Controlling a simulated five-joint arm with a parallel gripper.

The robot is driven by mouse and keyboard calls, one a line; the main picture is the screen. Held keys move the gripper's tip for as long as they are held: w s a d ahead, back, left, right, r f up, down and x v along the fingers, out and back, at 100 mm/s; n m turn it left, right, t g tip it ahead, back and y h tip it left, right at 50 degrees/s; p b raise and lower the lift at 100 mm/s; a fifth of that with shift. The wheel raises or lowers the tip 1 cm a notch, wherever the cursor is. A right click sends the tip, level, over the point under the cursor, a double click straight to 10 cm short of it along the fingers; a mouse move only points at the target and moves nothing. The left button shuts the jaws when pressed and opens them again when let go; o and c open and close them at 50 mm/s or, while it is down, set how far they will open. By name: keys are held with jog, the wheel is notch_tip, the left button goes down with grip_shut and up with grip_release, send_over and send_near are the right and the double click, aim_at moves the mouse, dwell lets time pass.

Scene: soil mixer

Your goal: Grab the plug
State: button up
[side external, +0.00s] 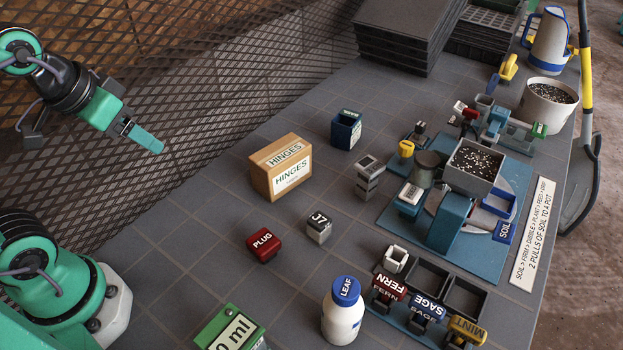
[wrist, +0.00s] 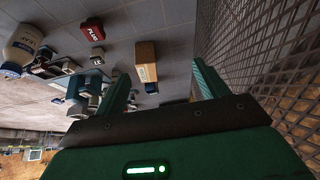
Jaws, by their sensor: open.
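The plug (side external: 264,243) is a small red block with a white "PLUG" label, standing on the grey tiled table left of the middle. In the wrist view the plug (wrist: 93,29) shows at the upper left, well apart from my fingers. My gripper (side external: 148,139) is raised above the table's far left part, up and to the left of the plug. In the wrist view my gripper (wrist: 160,88) has its two green fingers spread with nothing between them. In the side view the fingers overlap.
A grey "JT" block (side external: 319,228) stands right of the plug, and a "HINGES" carton (side external: 282,168) behind it. A white bottle (side external: 343,314) with a blue "LEAF" cap and a green box (side external: 228,331) stand in front. A mesh fence (side external: 190,90) runs along the left. Table around the plug is clear.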

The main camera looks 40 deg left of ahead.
jog(key=shift+w, duration=0.1)
jog(key=m+g, duration=0.5)
jog(key=m, duration=1.4)
send_over(262, 241)
jog(key=f, duration=1.5)
jog(key=shift+a+f, duration=0.3)
jog(key=shift+a, duration=0.1)
jog(key=shift+d+f+m+g, duration=0.3)
jog(key=shift+d+f+m, duration=0.15)
jog(key=shift+f+m, duration=0.1)
jog(key=shift+f, duration=0.1)
jog(key=shift+f, duration=1.2)
